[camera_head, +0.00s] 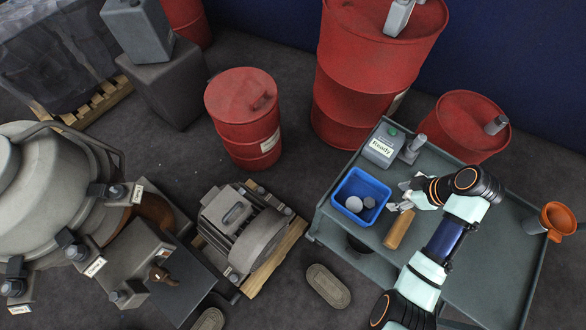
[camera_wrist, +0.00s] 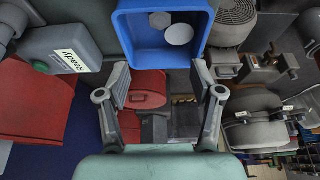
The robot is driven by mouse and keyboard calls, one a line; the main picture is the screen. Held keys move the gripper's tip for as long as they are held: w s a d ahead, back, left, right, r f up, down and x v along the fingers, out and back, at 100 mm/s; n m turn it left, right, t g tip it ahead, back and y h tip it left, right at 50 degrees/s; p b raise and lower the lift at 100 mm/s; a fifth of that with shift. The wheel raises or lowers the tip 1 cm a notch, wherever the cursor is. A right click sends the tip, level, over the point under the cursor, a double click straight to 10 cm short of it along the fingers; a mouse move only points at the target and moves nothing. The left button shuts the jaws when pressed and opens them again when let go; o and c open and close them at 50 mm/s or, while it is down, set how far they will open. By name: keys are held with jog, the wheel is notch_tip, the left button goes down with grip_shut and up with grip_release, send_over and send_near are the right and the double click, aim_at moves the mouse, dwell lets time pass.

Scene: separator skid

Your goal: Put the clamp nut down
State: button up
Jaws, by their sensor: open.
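My gripper (camera_head: 400,204) is over the cart top, just right of the blue bin (camera_head: 337,207). In the wrist view my gripper (camera_wrist: 159,85) has its fingers spread apart with nothing between them. The blue bin (camera_wrist: 128,38) is beyond the fingertips at the top of that view. A grey hexagonal piece (camera_wrist: 160,19), which looks like the clamp nut, lies in the bin beside a pale round disc (camera_wrist: 179,34). The head view shows two small grey pieces in the bin, a larger pale one (camera_head: 353,204) and a smaller one (camera_head: 369,202).
The cart's right part is mostly clear.

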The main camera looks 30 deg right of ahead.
jog(key=w+a+r+m+t+h, duration=0.15)
jog(key=w+a+r, duration=0.25)
jog(key=w+a, duration=0.75)
jog(key=w+a+r+t+h, duration=0.15)
jog(key=w+a+r, duration=0.25)
jog(key=a, duration=0.4)
jog(key=w+a+r+t, duration=0.2)
jog(key=w+a+r, duration=0.15)
jog(key=a, duration=0.35)
jog(key=s+a+r+m+t, duration=0.1)
jog(key=a+r, duration=0.3)
jog(key=a, duration=0.2)
jog(key=s+a+r+m+t+y, duration=0.1)
jog(key=a+r+t, duration=0.1)
jog(key=a+r, duration=0.3)
jog(key=shift+s+a+r+m+t, duration=0.25)
jog(key=shift+s+a+m+t, duration=0.1)
jog(key=shift+a, duration=0.9)
notch_tip(320, 180, up, 36)
jog(key=p, duration=3.5)
jog(key=shift+f+p, duration=0.25)
jog(key=shift+p, duration=0.05)
